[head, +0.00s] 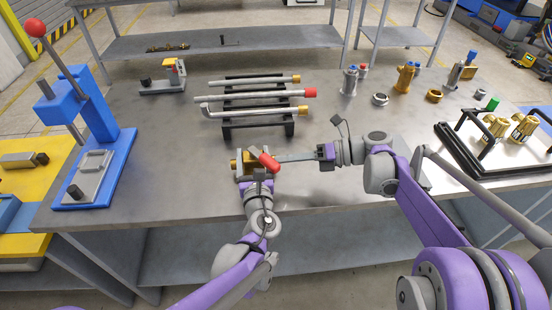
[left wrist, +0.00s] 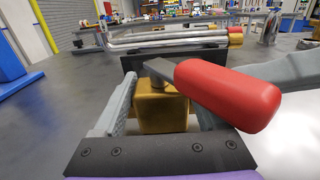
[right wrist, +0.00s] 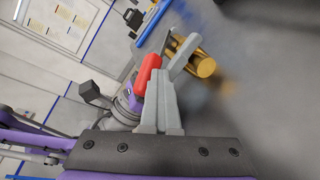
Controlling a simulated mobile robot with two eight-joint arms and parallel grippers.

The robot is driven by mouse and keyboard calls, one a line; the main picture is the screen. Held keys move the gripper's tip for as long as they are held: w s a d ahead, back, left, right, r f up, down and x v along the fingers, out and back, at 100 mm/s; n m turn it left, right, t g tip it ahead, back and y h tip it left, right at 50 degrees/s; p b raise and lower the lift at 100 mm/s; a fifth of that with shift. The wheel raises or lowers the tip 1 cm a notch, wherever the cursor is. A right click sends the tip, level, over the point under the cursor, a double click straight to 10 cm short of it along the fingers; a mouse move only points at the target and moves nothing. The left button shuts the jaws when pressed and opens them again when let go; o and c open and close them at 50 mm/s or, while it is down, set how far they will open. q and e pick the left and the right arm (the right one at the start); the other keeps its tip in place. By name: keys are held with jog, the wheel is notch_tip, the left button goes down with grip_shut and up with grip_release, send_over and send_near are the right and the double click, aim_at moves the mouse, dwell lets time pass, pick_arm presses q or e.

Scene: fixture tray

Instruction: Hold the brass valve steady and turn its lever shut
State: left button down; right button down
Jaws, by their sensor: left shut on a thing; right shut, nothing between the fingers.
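The brass valve (head: 235,163) sits near the front edge of the steel table; its block body also shows in the left wrist view (left wrist: 162,112). My left gripper (head: 254,172) is shut on this body, one finger on each side. The red lever handle (left wrist: 232,94) slants from the valve's top toward the lower right, over my left gripper's right finger. My right gripper (head: 283,158) is shut and empty, coming in from the right beside the handle. In the right wrist view its fingers (right wrist: 160,100) lie close beside the red handle (right wrist: 148,72); contact is unclear.
A rack (head: 256,128) of pipes stands just behind the valve. A blue lever press (head: 115,150) is at the left. A black tray (head: 480,165) with brass fittings is at the right, and several fittings stand at the back right. Bare tabletop lies left of the valve.

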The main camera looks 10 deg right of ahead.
pick_arm(q)
jog(key=shift+w+d, duration=0.25)
jog(key=shift+d, duration=0.2)
pick_arm(e)
jog(key=shift+s+a+r+n+g, duration=0.3)
jog(key=shift+s+a+g, duration=0.1)
jog(key=shift+s, duration=0.15)
jog(key=shift+w+d, duration=0.2)
jog(key=shift+d, duration=0.05)
pick_arm(q)
jog(key=shift+s+a, duration=0.1)
jog(key=shift+a, duration=0.15)
pick_arm(e)
jog(key=shift+w+d, duration=0.8)
jog(key=shift+d, duration=0.2)
jog(key=shift+w+d, duration=0.75)
jog(key=shift+d, duration=0.2)
pick_arm(q)
grip_release()
